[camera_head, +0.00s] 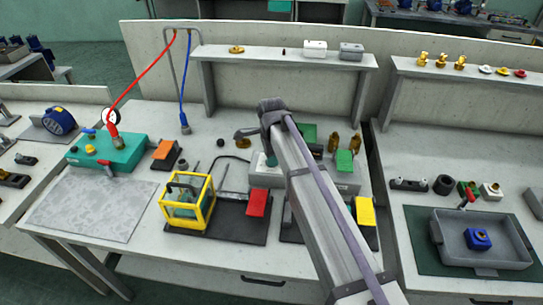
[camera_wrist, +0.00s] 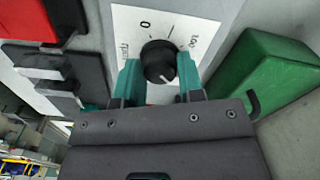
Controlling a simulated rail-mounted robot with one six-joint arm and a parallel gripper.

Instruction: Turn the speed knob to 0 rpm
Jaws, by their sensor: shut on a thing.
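The black round speed knob (camera_wrist: 158,60) sits on a white dial plate (camera_wrist: 180,22) in the wrist view. The plate carries a "0" above the knob, "100" at its upper right and "rpm" at its left. A light pointer line on the knob points toward the bottom of the picture, away from the 0. My gripper (camera_wrist: 160,75) has its teal fingers on either side of the knob and is shut on it. In the head view my gripper (camera_head: 270,158) is over the grey control box (camera_head: 262,177); the knob is hidden there.
In the wrist view a green block (camera_wrist: 262,82) lies close on the right, and a red block (camera_wrist: 42,18) with dark blocks on the left. A yellow-framed cage (camera_head: 187,200) and red block (camera_head: 257,203) stand left of the box. Brass fittings (camera_head: 355,142) stand behind it.

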